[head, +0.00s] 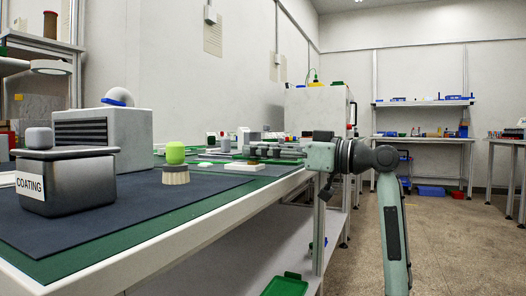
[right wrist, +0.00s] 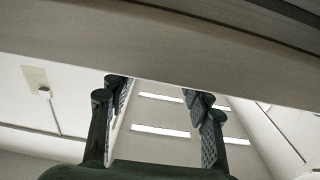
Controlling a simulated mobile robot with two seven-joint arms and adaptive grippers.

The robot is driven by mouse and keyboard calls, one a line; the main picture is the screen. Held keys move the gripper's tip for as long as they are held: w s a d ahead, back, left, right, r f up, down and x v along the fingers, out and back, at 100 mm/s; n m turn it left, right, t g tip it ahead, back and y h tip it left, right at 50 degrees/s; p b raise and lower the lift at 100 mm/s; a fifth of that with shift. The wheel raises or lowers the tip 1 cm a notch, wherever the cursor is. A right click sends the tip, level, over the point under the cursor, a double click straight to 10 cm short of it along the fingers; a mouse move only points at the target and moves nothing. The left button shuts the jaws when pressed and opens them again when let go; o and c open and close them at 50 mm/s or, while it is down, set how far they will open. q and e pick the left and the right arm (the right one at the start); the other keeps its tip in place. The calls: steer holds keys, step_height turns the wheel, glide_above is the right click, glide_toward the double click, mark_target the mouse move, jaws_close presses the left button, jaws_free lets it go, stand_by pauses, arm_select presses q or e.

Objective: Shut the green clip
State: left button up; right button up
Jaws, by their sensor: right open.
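I cannot single out the green clip for certain. Small green parts (head: 228,162) lie on the bench beyond the brush in the head view, too small to tell which is a clip or whether it is open. My right gripper (head: 252,152) reaches in from the right over the bench edge, its dark fingers pointing left, close to these parts. In the right wrist view its two fingers (right wrist: 158,92) stand apart with nothing between them. A pale, blurred edge crosses the top there. My left gripper is not in view.
A grey box marked COATING (head: 72,185) stands on the dark mat (head: 130,215) at the left. A brush with a green knob (head: 175,165) stands near the mat's middle. A grey vented unit (head: 105,135) is behind. A green bin (head: 285,286) sits below the bench. Floor at right is open.

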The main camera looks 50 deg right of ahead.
steer(key=v, duration=1.2)
steer(key=shift+f, duration=0.1)
